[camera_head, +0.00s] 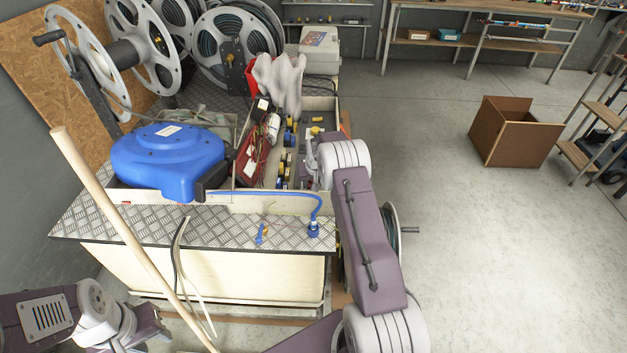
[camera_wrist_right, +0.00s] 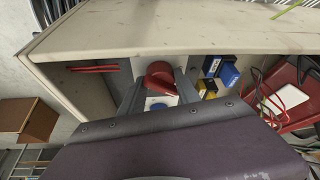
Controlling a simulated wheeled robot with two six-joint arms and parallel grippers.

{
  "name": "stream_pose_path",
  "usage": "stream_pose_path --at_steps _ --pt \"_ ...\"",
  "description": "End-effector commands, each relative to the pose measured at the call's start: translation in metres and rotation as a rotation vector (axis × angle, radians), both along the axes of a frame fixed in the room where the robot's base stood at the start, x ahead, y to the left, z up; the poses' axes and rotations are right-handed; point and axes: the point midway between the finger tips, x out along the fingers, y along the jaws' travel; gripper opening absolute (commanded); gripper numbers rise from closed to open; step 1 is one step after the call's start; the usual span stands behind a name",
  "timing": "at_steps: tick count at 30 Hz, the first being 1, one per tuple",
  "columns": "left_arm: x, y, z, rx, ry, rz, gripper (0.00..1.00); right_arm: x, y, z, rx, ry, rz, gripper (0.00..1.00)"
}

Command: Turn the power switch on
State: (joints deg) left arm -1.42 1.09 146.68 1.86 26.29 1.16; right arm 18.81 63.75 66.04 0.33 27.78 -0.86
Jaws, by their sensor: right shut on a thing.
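The power switch shows in the right wrist view as a red knob (camera_wrist_right: 158,75) with a white and blue plate (camera_wrist_right: 160,102) beside it. My right gripper (camera_wrist_right: 157,85) has one finger on each side of the red knob and is shut on it. In the head view my right arm reaches over the bench's right side, and its wrist hides the switch. My left gripper (camera_head: 150,328) is low at the left, far from the switch and apart from the bench; its finger gap is unclear.
A blue hose reel (camera_head: 165,158) sits on the bench's metal top (camera_head: 95,215). A wooden pole (camera_head: 110,220) leans across the front left. Several large reels (camera_head: 235,45) stand behind. A cardboard box (camera_head: 510,132) is on the open floor at right.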

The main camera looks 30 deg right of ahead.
Motion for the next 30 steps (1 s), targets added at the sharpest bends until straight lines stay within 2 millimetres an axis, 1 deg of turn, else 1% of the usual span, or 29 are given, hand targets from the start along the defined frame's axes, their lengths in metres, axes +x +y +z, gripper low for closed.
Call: stream_pose_path --at_steps 5,18,24,30 --pt "0.000 0.000 -0.007 0.000 0.000 0.000 0.36 0.003 0.002 -0.001 -0.003 -0.006 -0.158 0.00" --pt "0.000 0.000 -0.040 0.000 0.000 0.000 0.36 0.005 0.004 -0.002 -0.001 -0.009 -0.580 0.00" --pt "0.000 0.000 -0.044 0.000 0.000 0.000 0.36 0.006 0.004 0.001 0.000 -0.009 -0.765 0.00" --pt "0.000 0.000 -0.042 0.000 0.000 0.000 0.36 0.006 0.004 0.002 0.001 -0.008 -0.896 0.00"
